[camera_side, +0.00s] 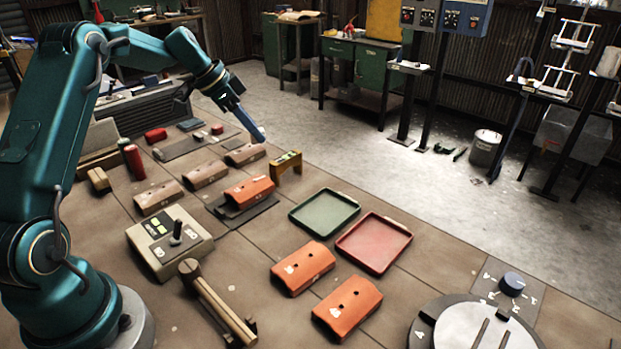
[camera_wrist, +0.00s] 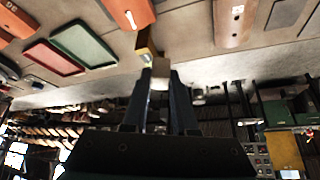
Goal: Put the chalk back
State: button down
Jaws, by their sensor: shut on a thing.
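My gripper (camera_side: 255,126) is in the air above the far part of the work table, near the row of brown blocks, pointing down and to the right. In the wrist view my gripper (camera_wrist: 160,88) has its fingers closed around a small pale piece, which looks like the chalk (camera_wrist: 160,72). The chalk's far end shows past the fingertips; the rest is hidden between them. A small yellow-brown stand (camera_side: 286,164) with legs is just right of and below the gripper in the side view. It also shows beyond the fingertips in the wrist view (camera_wrist: 146,46).
A green tray (camera_side: 325,213) and a red tray (camera_side: 374,244) lie right of the stand. Orange blocks (camera_side: 303,268), a control box (camera_side: 170,242) and a mallet (camera_side: 215,304) sit nearer. A round dial plate (camera_side: 472,325) is at front right.

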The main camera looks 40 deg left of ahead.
aim_at(262, 167)
jog(key=w+a+f+n+y, duration=0.1)
jog(key=w+a+f+n, duration=0.1)
jog(key=w+a+f+n+t+y, duration=0.1)
jog(key=w+a+f+n, duration=0.1)
jog(key=n, duration=0.1)
jog(key=shift+w+a+f+y, duration=0.1)
jog(key=shift+w+f+y, duration=0.1)
jog(key=shift+f+y, duration=0.2)
jog(key=shift+f, duration=2.55)
jog(key=c, duration=0.6)
grip_release()
jog(key=shift+v, duration=2.55)
